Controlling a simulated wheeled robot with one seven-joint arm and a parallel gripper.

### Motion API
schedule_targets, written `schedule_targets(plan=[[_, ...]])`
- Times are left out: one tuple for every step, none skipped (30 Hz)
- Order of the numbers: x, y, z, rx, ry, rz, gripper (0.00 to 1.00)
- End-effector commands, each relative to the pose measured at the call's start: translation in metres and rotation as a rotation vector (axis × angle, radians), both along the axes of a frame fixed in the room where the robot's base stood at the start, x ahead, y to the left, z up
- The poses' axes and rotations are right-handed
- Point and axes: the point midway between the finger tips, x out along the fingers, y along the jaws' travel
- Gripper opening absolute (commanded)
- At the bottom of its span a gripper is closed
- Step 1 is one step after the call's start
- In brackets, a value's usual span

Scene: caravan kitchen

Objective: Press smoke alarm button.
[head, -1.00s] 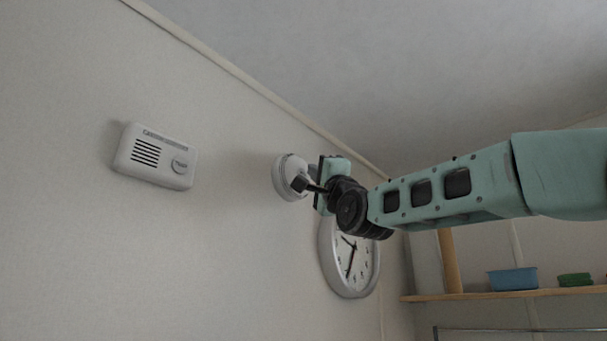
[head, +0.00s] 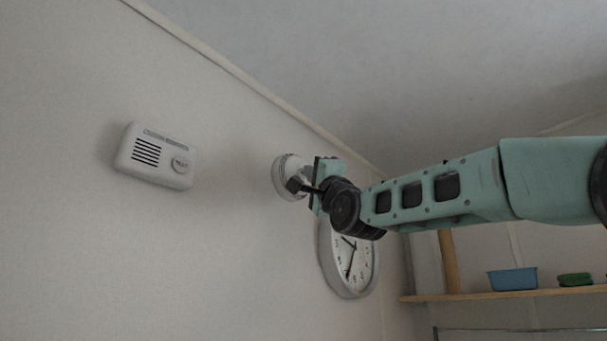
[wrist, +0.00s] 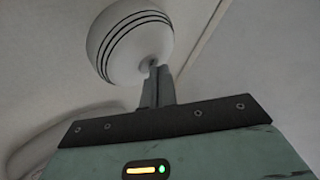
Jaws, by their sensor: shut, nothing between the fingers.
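The smoke alarm (head: 288,168) is a round white unit with dark rings, fixed to the wall left of my gripper in the head view. In the wrist view the smoke alarm (wrist: 128,38) fills the upper middle. My gripper (head: 293,185) is shut and empty, its fingertips at the alarm's front face. In the wrist view the fingertips (wrist: 153,66) overlap the alarm's lower right part and appear to meet its face; I cannot tell for sure whether they touch.
A white carbon monoxide alarm (head: 156,157) with a test button is on the wall to the left. A round wall clock (head: 348,262) hangs just below my gripper. A shelf (head: 460,298) with a blue tub (head: 512,279) is at the lower right. The ceiling is close above.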

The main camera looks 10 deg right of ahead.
Motion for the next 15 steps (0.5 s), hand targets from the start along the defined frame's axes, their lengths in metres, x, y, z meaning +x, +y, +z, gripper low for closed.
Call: schedule_targets(plan=[[0.0006, 0.0005, 0.0000, 0.000, 0.000, 0.000, 0.00], [0.0009, 0.0006, -0.0001, 0.000, 0.000, 0.000, 0.00], [0.0013, 0.0009, -0.0001, 0.000, 0.000, 0.000, 0.00], [0.0014, 0.0009, 0.0000, 0.000, 0.000, 0.000, 0.00], [0.0013, 0.0008, 0.0000, 0.000, 0.000, 0.000, 0.00], [0.0012, 0.0009, -0.0001, 0.000, 0.000, 0.000, 0.00], [0.0012, 0.0009, -0.0002, 0.000, 0.000, 0.000, 0.00], [0.0010, 0.0006, -0.0004, 0.000, 0.000, 0.000, 0.00], [0.0005, 0.0003, -0.0008, 0.000, 0.000, 0.000, 0.00], [-0.0001, -0.0002, -0.0011, 0.000, 0.000, 0.000, 0.00], [-0.0007, -0.0007, -0.0014, 0.000, 0.000, 0.000, 0.00], [-0.0019, -0.0016, -0.0020, 0.001, -0.001, -0.001, 0.00], [-0.0029, -0.0024, -0.0024, 0.001, -0.001, -0.001, 0.00], [-0.0038, -0.0032, -0.0028, 0.001, 0.000, -0.001, 0.00], [-0.0051, -0.0043, -0.0032, 0.001, 0.000, -0.001, 0.00]])
